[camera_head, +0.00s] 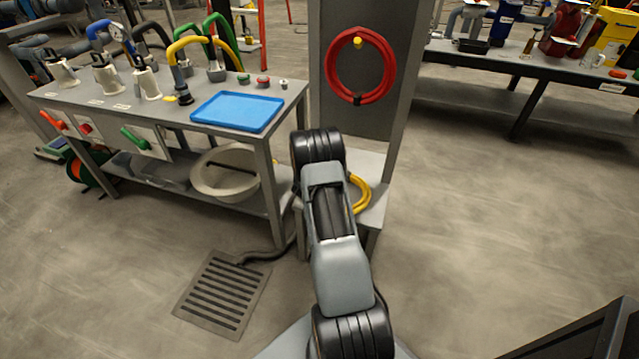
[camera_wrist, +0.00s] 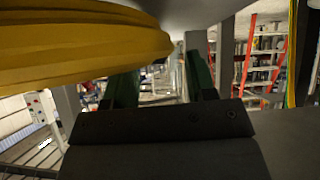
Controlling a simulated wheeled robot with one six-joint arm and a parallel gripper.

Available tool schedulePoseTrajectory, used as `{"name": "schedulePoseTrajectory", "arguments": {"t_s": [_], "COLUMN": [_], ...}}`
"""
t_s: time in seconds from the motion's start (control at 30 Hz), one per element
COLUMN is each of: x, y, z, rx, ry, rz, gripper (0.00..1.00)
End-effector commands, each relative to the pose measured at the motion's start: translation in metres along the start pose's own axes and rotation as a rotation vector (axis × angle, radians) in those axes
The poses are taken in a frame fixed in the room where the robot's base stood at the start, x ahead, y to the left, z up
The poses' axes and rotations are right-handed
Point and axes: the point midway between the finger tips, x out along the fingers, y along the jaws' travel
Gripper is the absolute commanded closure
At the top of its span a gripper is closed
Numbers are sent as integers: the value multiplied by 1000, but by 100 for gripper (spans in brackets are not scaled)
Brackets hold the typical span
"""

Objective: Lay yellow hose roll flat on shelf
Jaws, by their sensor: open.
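The yellow hose roll (camera_head: 361,194) rests on the low grey shelf (camera_head: 370,164) of the upright stand in the head view. My arm hides its left part, so I cannot tell whether all of it lies flat. In the wrist view the yellow hose roll (camera_wrist: 70,45) fills the upper left, very close to the camera. My gripper (camera_wrist: 160,82) shows there with two green fingers apart and a clear gap between them. The hose passes in front of or above the left finger; I cannot tell whether they touch. The head view hides my gripper behind my arm.
A red hose roll (camera_head: 360,66) hangs on a yellow peg on the stand's panel (camera_head: 345,123). A workbench (camera_head: 180,116) with a blue tray (camera_head: 237,111) and several fittings stands left. A white basin (camera_head: 225,172) sits below. A floor grate (camera_head: 222,293) lies in front.

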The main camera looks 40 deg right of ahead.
Motion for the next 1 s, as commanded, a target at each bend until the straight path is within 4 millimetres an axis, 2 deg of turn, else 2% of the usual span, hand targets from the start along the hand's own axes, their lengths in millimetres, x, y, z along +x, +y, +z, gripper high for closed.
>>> {"name": "schedulePoseTrajectory", "arguments": {"t_s": [0.13, 0.27, 0.7, 1.0], "x": [-2, -16, -103, -134], "y": [0, 0, -1, 0], "z": [1, -1, -2, -1], "rx": [0, 0, -1, -1], "ry": [-3, -2, 0, 0], "rz": [0, -1, -2, -1], "gripper": [49, 49, 49, 49]}}
